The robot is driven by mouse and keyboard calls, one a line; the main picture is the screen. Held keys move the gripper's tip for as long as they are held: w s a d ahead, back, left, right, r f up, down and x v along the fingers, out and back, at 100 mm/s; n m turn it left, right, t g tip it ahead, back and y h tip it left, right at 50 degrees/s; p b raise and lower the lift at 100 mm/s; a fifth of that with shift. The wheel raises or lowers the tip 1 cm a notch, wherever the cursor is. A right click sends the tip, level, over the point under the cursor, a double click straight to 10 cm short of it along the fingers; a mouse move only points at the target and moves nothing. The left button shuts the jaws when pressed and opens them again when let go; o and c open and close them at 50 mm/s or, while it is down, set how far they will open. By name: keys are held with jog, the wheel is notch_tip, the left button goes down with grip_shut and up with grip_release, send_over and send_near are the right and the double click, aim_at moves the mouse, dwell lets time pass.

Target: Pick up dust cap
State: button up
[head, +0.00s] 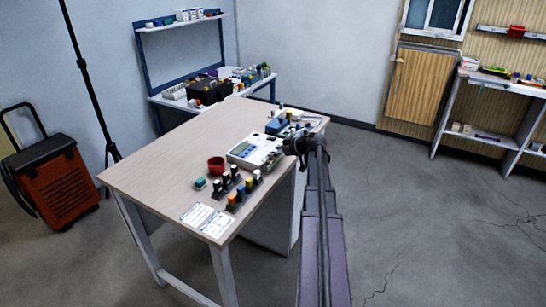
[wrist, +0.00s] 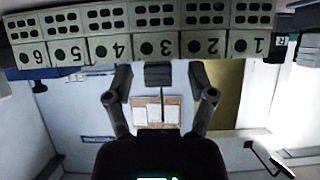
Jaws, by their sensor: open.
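I cannot make out a dust cap for certain in either view. My gripper (head: 297,146) is above the right edge of the wooden table (head: 160,164) in the head view, beside a white instrument with a screen (head: 243,150). In the wrist view my gripper (wrist: 161,96) has its two fingers spread apart, with nothing seen held between them. A pale panel with numbered ports, 1 to 6 (wrist: 150,47), crosses the top of that view upside down, just beyond the fingers. My arm hides part of the table's right side.
White labelled sheets (head: 208,219) lie at the front corner. A blue item (head: 276,126) is farther back. The table's left half is clear.

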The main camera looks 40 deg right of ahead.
aim_at(276, 151)
jog(key=c, duration=0.8)
jog(key=shift+c, duration=0.2)
jog(key=shift+r, duration=0.15)
notch_tip(276, 151, up, 3)
jog(key=p, duration=0.3)
jog(key=shift+r+p, duration=0.1)
jog(key=shift+p, duration=0.2)
jog(key=shift+s+d+r, duration=0.1)
jog(key=shift+s+r, duration=0.05)
jog(key=shift+r, duration=0.05)
jog(key=s+d, duration=0.3)
jog(key=s, duration=0.4)
jog(key=s+d+r+p, duration=0.1)
jog(key=s+d, duration=0.3)
jog(key=s, duration=0.3)
